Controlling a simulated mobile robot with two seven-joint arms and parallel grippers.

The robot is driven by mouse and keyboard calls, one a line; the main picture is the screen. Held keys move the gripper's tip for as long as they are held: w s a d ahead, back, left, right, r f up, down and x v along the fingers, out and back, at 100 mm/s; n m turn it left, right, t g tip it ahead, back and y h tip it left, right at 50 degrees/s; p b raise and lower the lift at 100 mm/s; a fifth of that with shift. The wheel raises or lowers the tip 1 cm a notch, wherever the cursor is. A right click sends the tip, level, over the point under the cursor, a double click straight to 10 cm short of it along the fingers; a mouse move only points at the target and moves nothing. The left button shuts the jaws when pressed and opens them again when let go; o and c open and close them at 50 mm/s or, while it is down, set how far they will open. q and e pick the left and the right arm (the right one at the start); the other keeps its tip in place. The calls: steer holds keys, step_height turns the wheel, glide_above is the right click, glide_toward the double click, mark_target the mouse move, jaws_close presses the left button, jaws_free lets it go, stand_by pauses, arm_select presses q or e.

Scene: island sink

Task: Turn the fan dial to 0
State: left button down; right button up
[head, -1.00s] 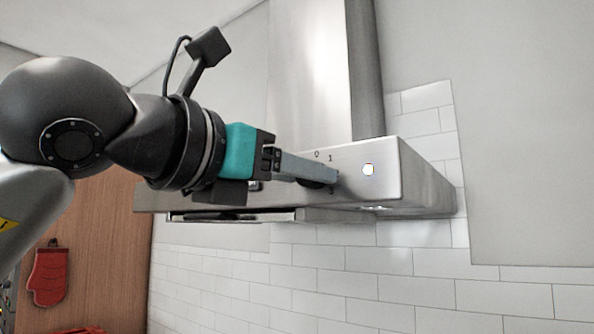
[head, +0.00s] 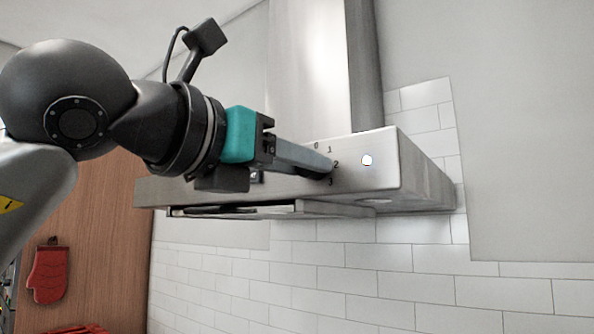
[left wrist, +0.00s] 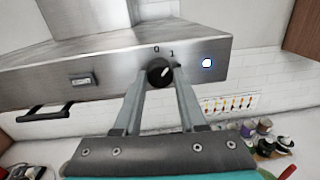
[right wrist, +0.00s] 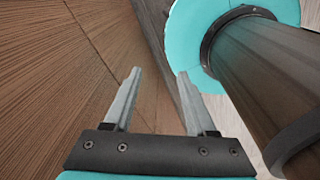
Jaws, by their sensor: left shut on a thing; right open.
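The fan dial is a round black knob (left wrist: 160,73) on the front of the steel range hood (head: 380,155). In the left wrist view its pale pointer mark slants up and to the right, between the 0 and the 1. My left gripper (head: 325,165) is shut on the dial, with one finger on each side of it. My right gripper (right wrist: 159,74) is open and empty beside a brown wood-grain surface.
A white round light or button (head: 367,160) sits on the hood right of the dial. A small switch panel (left wrist: 82,79) and a dark handle (left wrist: 45,112) are to its left. Bottles and jars (left wrist: 264,140) stand below right. A red oven mitt (head: 49,274) hangs at the left.

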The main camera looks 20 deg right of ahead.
arm_select(q)
steer(key=shift+s+n+b, duration=0.1)
steer(key=shift+n+b, duration=4)
steer(key=shift+c, duration=2.4)
jaws_free()
steer(key=shift+a, duration=0.1)
steer(key=b+v, duration=0.2)
steer(key=v, duration=1.3)
steer(key=shift+f, duration=0.15)
